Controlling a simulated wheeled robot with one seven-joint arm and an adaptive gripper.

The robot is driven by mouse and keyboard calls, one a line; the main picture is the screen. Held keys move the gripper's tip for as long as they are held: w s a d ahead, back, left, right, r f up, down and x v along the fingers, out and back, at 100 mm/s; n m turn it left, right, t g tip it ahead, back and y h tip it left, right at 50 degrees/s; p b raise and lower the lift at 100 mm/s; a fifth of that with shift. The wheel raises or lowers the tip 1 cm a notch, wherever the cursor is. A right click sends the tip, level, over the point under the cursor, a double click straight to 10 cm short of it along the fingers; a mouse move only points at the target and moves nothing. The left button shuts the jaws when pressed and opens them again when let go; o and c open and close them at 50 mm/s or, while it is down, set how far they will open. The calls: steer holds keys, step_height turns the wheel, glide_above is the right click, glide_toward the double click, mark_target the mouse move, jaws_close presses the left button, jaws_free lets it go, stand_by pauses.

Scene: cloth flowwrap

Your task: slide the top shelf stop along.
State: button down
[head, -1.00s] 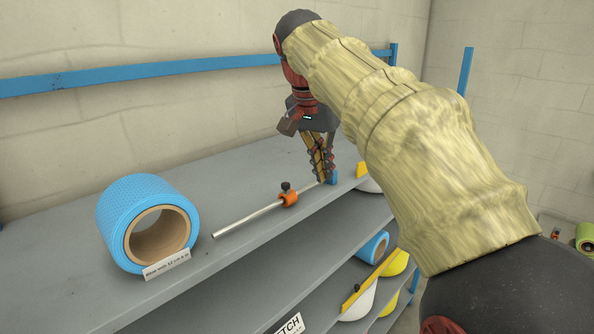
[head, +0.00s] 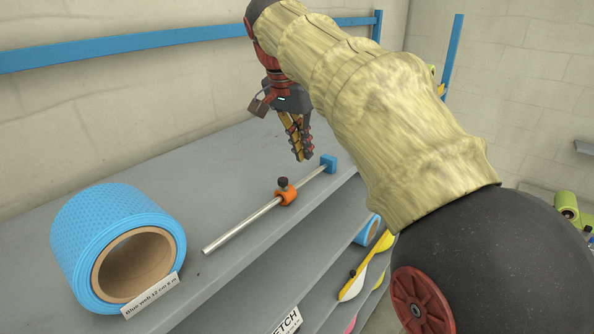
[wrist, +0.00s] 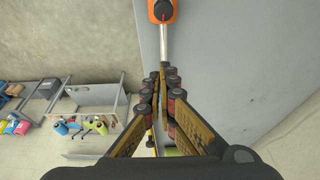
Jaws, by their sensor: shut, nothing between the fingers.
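The shelf stop is an orange collar (head: 286,197) with a black knob on top. It sits around a thin metal rod (head: 243,224) lying along the top shelf (head: 200,180). A blue block (head: 328,163) holds the rod's far end. My gripper (head: 303,159) points down, shut and empty, above the shelf near the far part of the rod, apart from the collar. In the wrist view the collar (wrist: 163,10) shows at the top edge, beyond my shut fingertips (wrist: 162,72), with the rod running toward them.
A large blue web roll (head: 118,250) with a cardboard core and a label stands at the shelf's near left. A blue rail (head: 140,45) runs along the back wall. Lower shelves hold another blue roll (head: 367,229) and yellow-and-white items. The shelf behind the rod is clear.

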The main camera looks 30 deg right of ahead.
mark_target(300, 184)
steer(key=x, duration=0.5)
steer(key=shift+w+d+f, duration=0.1)
steer(key=shift+w+f, duration=0.1)
steer(key=a, duration=0.1)
steer(key=s+a+p, duration=0.1)
steer(key=a, duration=0.1)
steer(key=shift+a+r, duration=0.1)
steer(key=shift+a, duration=0.05)
steer(key=shift+s+a, duration=0.2)
steer(key=shift+a, duration=0.15)
